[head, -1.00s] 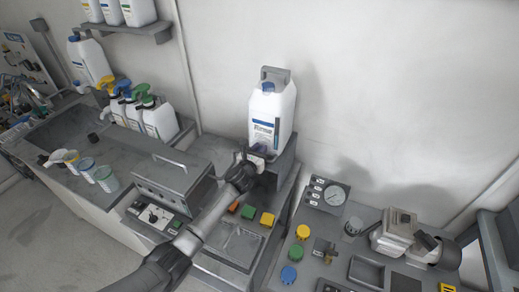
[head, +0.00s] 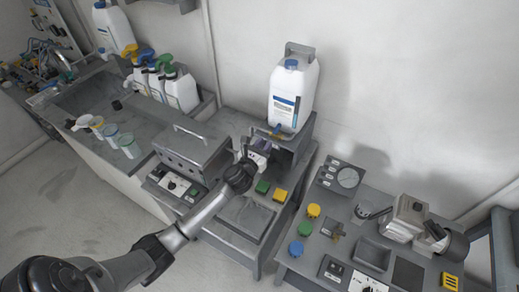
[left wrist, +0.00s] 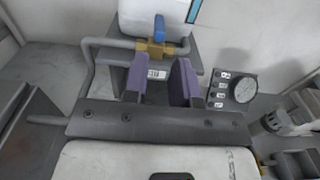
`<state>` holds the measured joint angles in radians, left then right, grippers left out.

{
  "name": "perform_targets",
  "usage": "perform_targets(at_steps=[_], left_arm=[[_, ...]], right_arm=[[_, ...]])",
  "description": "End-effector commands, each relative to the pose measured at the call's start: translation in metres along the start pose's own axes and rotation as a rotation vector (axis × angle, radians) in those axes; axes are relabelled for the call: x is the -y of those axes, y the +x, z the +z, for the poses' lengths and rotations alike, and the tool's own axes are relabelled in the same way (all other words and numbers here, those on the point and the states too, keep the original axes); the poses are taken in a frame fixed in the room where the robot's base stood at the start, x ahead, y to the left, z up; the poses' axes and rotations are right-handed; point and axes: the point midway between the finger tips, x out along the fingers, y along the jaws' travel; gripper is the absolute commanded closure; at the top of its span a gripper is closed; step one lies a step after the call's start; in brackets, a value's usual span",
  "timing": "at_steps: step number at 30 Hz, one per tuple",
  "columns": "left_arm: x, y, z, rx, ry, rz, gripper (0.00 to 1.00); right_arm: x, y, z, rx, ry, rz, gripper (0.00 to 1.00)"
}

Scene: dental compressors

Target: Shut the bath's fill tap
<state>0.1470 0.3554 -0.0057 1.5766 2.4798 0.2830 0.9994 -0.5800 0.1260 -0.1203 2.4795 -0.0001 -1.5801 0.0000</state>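The tap has a brass body and a blue lever (left wrist: 160,30). It sits on a grey pipe (left wrist: 112,43) below a white jug (head: 293,92) with a blue cap. In the head view the tap (head: 276,130) shows small at the jug's foot. My left gripper (head: 262,152) is just in front of and below it. In the left wrist view its two purple fingers (left wrist: 161,82) stand apart with nothing between them, and the tap lies beyond their tips, apart from them. A grey lidded box (head: 190,150), perhaps the bath, stands left of the gripper. My right gripper is not in view.
Green (head: 262,187) and yellow (head: 280,196) knobs sit below my gripper. A pressure gauge (head: 348,177) and a metal device (head: 408,215) stand on the right-hand bench. Spray bottles (head: 180,90) and cups (head: 130,145) are at left.

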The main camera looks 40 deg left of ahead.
Motion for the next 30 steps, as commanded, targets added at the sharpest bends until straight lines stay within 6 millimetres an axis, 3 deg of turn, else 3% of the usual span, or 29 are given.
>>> perform_targets(at_steps=[3,9,30], left_arm=[[0.0,-0.015,-0.001,-0.002,0.0,0.001,0.74],[0.0,-0.027,0.0,0.0,-0.001,0.0,0.74],[0.0,-0.029,0.0,0.0,0.008,0.0,0.74]], right_arm=[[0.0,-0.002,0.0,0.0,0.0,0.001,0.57],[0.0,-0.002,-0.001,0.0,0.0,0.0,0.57],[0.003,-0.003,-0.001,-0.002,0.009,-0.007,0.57]])
